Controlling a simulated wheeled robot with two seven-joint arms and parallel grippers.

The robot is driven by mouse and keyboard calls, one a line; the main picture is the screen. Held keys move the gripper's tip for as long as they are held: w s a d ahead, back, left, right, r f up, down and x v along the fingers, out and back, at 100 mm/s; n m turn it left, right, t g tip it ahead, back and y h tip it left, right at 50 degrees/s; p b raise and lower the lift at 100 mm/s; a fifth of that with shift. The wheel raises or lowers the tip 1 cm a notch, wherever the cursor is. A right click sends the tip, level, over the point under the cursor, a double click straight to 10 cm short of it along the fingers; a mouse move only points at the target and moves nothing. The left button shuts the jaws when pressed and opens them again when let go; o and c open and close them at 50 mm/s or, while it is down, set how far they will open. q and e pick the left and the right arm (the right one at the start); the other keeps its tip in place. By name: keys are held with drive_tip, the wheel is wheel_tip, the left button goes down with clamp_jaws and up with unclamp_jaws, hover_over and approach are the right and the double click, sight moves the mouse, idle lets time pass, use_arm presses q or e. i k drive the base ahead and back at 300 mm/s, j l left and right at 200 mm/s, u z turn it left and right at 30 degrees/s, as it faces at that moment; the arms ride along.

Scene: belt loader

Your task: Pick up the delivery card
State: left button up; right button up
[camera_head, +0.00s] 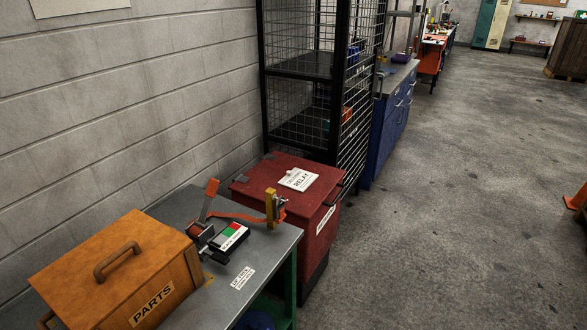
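A white card (298,179) lies flat on the lid of a red box (321,219). Its largest word looks like "RELAY", and the smaller print is too small to read. A second white label (243,277) with black print lies flat on the grey table top near its front edge. I cannot tell from the print which of them is the delivery card. Neither of my grippers is in view.
A wooden box (119,268) marked PARTS stands on the grey table (205,308). Beside it is a device (229,236) with orange arms and a yellow post. A black mesh cage (315,85) and blue cabinet (390,130) stand behind.

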sight(299, 180)
drive_tip(key=i+l+u, duration=0.15)
drive_tip(key=i+l, duration=0.3)
drive_tip(key=i+l+u, duration=0.15)
drive_tip(key=i+l, duration=0.3)
drive_tip(key=i+l+u, duration=0.15)
drive_tip(key=i+l, duration=0.25)
drive_tip(key=l, duration=0.25)
